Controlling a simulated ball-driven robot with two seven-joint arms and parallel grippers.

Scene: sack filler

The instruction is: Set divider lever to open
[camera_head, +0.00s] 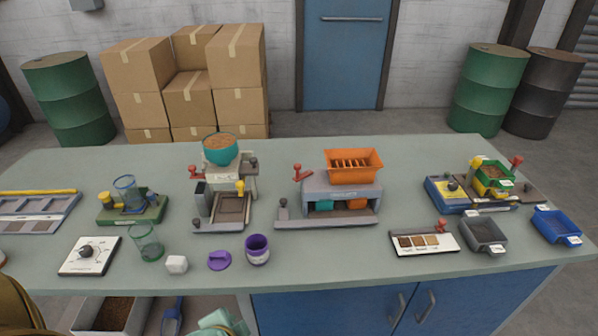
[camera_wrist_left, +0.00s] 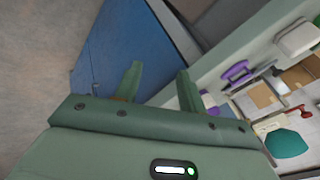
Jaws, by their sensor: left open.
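A machine with an orange slatted hopper (camera_head: 354,164) stands at the middle of the table, with a teal tray and an orange tray under it. A red-knobbed lever (camera_head: 302,173) stands at its left; a grey lever or post (camera_head: 283,208) is at its lower left corner. No readable label shows which one is the divider lever or its setting. My left gripper (camera_wrist_left: 158,75) is open and empty in the left wrist view, in front of the table edge and blue cabinet, apart from the machines. My right gripper is not in view.
A machine with a teal bowl (camera_head: 220,150) and its own red lever (camera_head: 194,171) stands to the left. A sample board (camera_head: 424,252) lies front right.

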